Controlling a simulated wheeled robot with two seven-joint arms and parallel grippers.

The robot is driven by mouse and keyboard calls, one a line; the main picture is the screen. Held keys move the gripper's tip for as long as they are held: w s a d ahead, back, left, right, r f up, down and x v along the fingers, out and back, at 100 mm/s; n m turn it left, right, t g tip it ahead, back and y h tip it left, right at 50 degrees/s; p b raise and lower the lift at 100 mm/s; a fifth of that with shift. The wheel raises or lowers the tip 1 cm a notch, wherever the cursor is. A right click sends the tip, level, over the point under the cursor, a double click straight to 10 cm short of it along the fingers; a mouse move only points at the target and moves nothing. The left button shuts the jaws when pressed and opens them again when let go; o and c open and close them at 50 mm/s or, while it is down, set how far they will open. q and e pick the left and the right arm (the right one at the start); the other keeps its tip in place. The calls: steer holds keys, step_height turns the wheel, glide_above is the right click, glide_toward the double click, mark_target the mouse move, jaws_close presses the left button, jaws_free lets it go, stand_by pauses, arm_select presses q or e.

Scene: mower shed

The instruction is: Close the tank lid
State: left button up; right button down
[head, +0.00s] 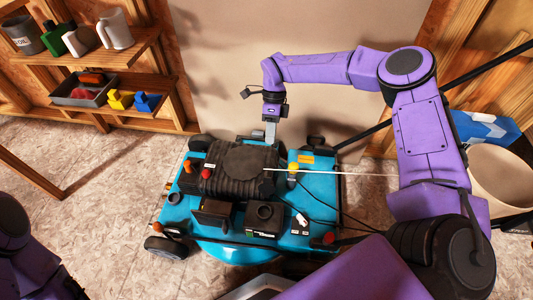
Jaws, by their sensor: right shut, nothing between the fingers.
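A blue mower (190,212) with a black ribbed engine cover (230,168) stands on the floor in the middle of the head view. A dark block with a round top (264,212) sits on its near side, beside a dark box-shaped part (212,216). I cannot tell which part is the tank lid, or whether it stands open. My right gripper (270,132) is shut and empty, pointing down at the far edge of the engine cover. I cannot tell whether it touches it. My left arm shows only at the lower left, with its gripper out of view.
Wooden shelves (92,48) at the upper left hold cans, jugs and a grey tray (84,92). A beige wall (215,80) stands behind the mower. A white bin (500,178) and a blue item (484,128) are at the right. The floor left of the mower is clear.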

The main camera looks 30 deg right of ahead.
steer(key=b, duration=0.2)
glide_toward(267, 187)
steer(key=w+f, duration=0.1)
steer(key=w+d+f, duration=0.2)
steer(key=f, duration=0.1)
steer(key=shift+w, duration=0.2)
steer(key=s+a, duration=0.2)
steer(key=shift+s+a+f, duration=0.1)
steer(key=shift+s, duration=0.25)
steer(key=shift+s+a, duration=0.3)
steer(key=shift+s, duration=0.1)
